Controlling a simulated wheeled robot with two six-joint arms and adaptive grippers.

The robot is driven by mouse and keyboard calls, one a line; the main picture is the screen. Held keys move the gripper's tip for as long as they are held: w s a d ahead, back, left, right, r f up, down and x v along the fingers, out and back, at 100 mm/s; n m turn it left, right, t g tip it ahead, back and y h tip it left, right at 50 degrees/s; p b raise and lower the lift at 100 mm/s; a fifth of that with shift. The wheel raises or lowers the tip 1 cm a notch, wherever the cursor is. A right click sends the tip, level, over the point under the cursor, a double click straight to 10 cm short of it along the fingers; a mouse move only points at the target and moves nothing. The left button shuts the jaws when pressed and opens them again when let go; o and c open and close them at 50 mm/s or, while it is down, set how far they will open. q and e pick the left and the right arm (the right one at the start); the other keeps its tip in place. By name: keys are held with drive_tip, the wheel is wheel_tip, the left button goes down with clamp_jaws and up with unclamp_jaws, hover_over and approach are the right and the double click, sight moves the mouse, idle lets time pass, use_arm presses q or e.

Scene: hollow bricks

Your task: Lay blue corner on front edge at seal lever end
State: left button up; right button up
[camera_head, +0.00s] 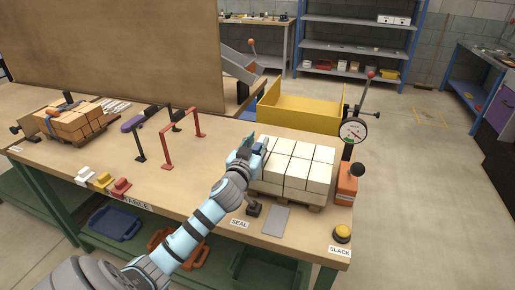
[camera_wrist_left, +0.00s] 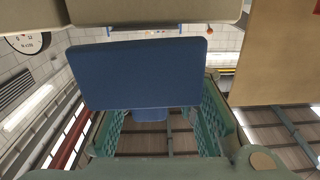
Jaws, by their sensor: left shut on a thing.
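My left gripper (camera_head: 250,153) is at the left end of the stack of cream hollow bricks (camera_head: 311,170), near its top. In the left wrist view the gripper's teal fingers (camera_wrist_left: 172,132) are shut on the blue corner (camera_wrist_left: 145,72), a flat dark blue piece. A cream surface (camera_wrist_left: 150,10) runs close along the top of that view, next to the blue corner; I cannot tell whether they touch. In the head view the blue corner is mostly hidden by the gripper. A dark lever (camera_head: 253,208) stands by the SEAL label (camera_head: 239,223) at the table's front. My right gripper is not in view.
The cream stack sits on a wooden pallet. An orange device with a black knob (camera_head: 347,188), a gauge (camera_head: 353,130) and a yellow button (camera_head: 342,233) stand to its right. Red and dark frames (camera_head: 182,128) and strapped orange bricks (camera_head: 73,122) are further left. A yellow bin (camera_head: 300,103) is behind.

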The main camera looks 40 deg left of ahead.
use_arm(q)
drive_tip(key=shift+f, duration=0.2)
drive_tip(key=o, duration=1.1)
drive_tip(key=shift+o, duration=0.2)
drive_tip(key=shift+s, duration=0.1)
drive_tip(key=v, duration=1.1)
drive_tip(key=shift+s+d, duration=0.15)
drive_tip(key=shift+s, duration=0.25)
drive_tip(key=shift+r, duration=0.15)
